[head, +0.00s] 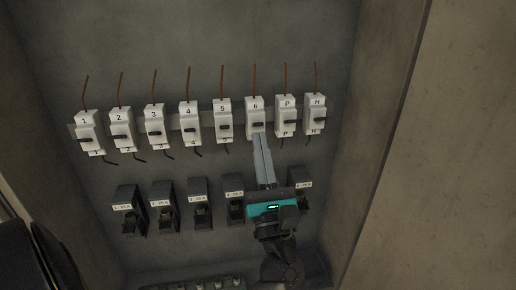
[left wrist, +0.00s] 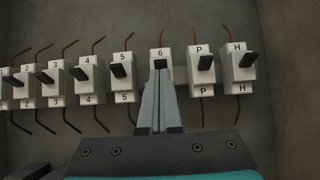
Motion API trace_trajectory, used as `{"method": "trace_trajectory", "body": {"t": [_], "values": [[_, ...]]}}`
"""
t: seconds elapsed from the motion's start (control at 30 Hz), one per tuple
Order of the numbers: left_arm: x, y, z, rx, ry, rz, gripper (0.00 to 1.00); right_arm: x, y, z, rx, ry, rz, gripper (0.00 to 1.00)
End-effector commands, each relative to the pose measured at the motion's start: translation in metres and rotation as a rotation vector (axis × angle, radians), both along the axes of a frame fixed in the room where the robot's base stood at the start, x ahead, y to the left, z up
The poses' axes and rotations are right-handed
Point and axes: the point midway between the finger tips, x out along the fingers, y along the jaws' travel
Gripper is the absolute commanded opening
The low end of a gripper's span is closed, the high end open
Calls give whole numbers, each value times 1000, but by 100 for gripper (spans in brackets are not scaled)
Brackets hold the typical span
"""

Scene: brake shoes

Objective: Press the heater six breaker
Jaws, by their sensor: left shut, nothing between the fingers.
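The breaker labelled 6 (head: 255,106) is a white block with a dark lever, mounted on the rail in the back wall of the cabinet. My left gripper (head: 260,138) is shut and empty, reaching up from below with its fingertips at the lower part of breaker 6. In the left wrist view the shut fingertips (left wrist: 160,68) lie in front of the dark lever of breaker 6 (left wrist: 161,53) and hide part of it and the block's lower half. I cannot tell whether the tips touch the lever. My right gripper is not in view.
Breaker 5 (head: 222,108) stands left of breaker 6 and breaker P (head: 287,103) right of it, both close. Breaker H (head: 316,101) is at the right end. Black labelled units (head: 198,190) line the wall below. Brown wires (head: 254,77) rise above the breakers.

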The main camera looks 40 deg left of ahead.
Motion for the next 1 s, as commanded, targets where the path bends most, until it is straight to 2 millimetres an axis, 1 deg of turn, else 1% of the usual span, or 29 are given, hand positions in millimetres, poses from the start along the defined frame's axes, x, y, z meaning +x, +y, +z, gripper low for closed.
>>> {"method": "trace_trajectory", "body": {"t": [0.13,0.27,0.5,0.7,0.87,1.0], "values": [[-1,-2,-2,0,1,-1,0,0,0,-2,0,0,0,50],[-8,-10,-13,-1,3,-2,0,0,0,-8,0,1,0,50],[-35,-41,-44,-2,4,-2,0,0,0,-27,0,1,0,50],[-54,-63,-64,0,3,-1,0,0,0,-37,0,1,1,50],[-61,-72,-70,1,1,0,0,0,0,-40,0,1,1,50],[-63,-74,-71,0,0,-1,0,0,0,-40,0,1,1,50]]}}
